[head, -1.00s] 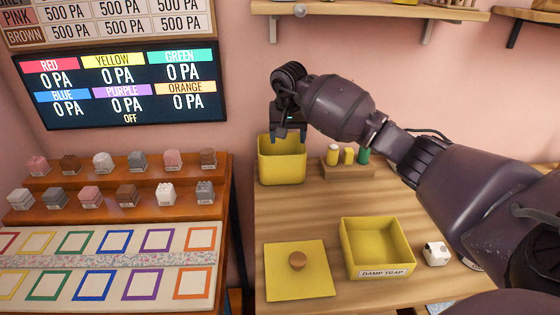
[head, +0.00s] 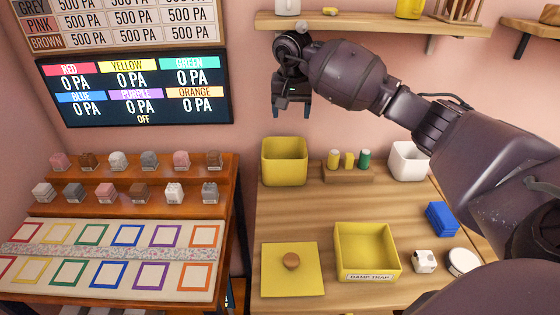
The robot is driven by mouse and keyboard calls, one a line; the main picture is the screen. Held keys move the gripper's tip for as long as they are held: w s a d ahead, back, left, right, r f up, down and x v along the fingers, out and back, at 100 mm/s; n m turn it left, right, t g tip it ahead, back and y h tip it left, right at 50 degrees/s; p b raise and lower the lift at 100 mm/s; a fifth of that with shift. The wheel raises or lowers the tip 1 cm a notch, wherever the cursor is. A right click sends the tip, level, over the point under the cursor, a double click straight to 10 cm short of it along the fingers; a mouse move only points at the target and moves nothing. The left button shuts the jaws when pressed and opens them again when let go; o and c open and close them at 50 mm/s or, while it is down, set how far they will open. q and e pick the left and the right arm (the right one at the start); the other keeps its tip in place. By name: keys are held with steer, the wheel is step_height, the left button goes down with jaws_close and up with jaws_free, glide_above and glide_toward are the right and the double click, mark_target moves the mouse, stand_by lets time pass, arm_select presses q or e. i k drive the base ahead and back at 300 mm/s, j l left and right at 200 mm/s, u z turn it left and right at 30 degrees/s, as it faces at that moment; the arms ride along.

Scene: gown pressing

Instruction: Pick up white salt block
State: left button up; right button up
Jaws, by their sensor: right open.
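Several small labelled blocks stand in two rows on a stepped wooden rack at the left. The whitish ones are a pale block in the back row (head: 118,160), a pale block at the front row's left end (head: 42,192), and a white block near the front row's right (head: 174,192). Their labels are too small to read, so I cannot tell which is salt. My right gripper (head: 292,110) points down above the yellow bin (head: 284,165), open and empty, far right of the rack. My left gripper is out of view.
A mat with coloured squares (head: 110,250) lies before the rack. The wooden table holds a yellow damp trap (head: 367,255), a yellow lid (head: 292,280), a spotted cube (head: 424,261), a blue stack (head: 441,219) and small bottles (head: 350,160). A screen (head: 135,92) hangs behind.

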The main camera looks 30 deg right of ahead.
mark_target(424, 261)
steer(key=k+j, duration=0.15)
steer(key=j, duration=0.15)
steer(key=k+j, duration=0.15)
steer(key=j, duration=0.15)
steer(key=k+j, duration=0.1)
steer(key=j, duration=0.25)
steer(key=k+j, duration=0.15)
steer(key=j, duration=0.15)
